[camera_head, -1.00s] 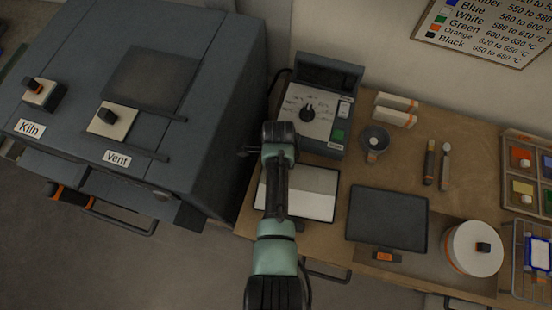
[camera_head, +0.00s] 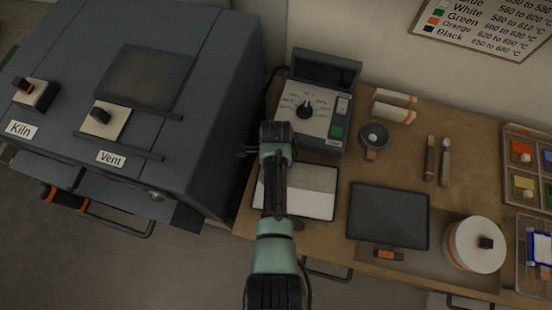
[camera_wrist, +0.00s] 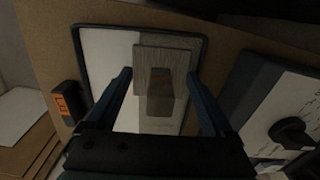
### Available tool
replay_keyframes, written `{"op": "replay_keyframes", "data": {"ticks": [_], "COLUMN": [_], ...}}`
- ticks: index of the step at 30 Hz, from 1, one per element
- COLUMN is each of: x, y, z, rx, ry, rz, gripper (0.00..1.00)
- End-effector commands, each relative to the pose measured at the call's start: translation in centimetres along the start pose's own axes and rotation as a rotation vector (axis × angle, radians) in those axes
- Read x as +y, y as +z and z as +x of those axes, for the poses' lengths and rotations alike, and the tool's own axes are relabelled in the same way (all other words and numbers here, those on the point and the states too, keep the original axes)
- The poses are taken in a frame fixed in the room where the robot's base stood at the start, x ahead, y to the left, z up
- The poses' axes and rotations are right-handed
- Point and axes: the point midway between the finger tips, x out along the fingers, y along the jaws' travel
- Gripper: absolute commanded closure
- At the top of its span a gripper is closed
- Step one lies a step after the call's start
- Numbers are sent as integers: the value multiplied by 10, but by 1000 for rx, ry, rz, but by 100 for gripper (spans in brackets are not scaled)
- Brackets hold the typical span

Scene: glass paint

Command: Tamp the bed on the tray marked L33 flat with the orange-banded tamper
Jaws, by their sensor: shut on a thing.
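The near tray (camera_head: 336,190) has a dark rim and a pale bed (camera_head: 312,190), partly hidden by my arm in the head view. The tamper (camera_wrist: 165,60), a flat greyish plate with a dark upright handle, is over the bed between the fingers of my gripper (camera_wrist: 160,82). My gripper is shut on it. Whether the plate touches the bed is unclear.
A dark empty-looking tray (camera_head: 388,215) with an orange tag lies to the right. A control box (camera_head: 312,115) stands behind, the kiln (camera_head: 130,100) at left.

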Motion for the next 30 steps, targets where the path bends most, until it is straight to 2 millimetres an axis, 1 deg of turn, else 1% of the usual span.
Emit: {"op": "replay_keyframes", "data": {"ticks": [30], "x": [0], "y": [0], "z": [6], "rx": [0], "ry": [-1], "rz": [0], "gripper": [57]}}
